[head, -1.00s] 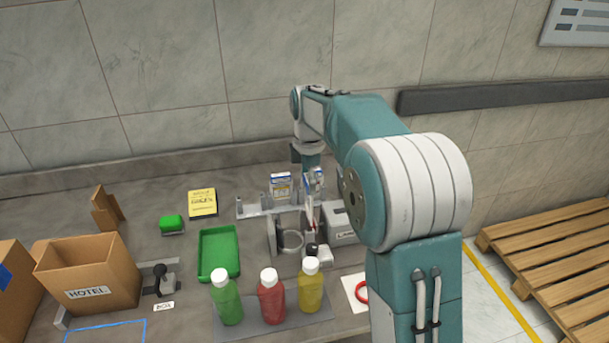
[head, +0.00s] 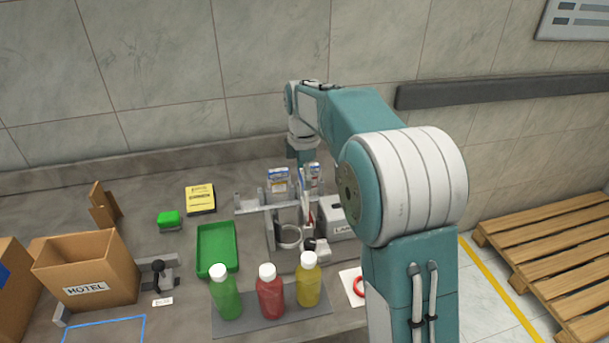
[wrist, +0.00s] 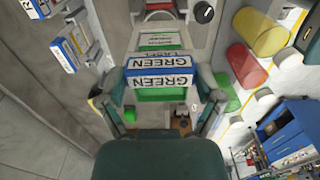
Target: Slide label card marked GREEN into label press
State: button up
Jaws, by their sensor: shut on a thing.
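A blue-and-white card (head: 278,182) stands in a rack (head: 246,206) beside my gripper. A green tray (head: 217,249) lies left. A HOTEL carton (head: 87,270) stands further left.

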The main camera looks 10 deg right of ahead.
aim_at(304, 203)
jog(key=shift+a, duration=0.2)
jog(key=shift+d+f, duration=0.1)
jog(key=shift+f, duration=0.05)
jog(key=shift+d+f, duration=0.2)
jog(key=shift+f, duration=0.95)
jog(key=shift+a+f, duration=0.1)
jog(key=shift+f, duration=2.05)
jog(key=shift+f, duration=0.8)
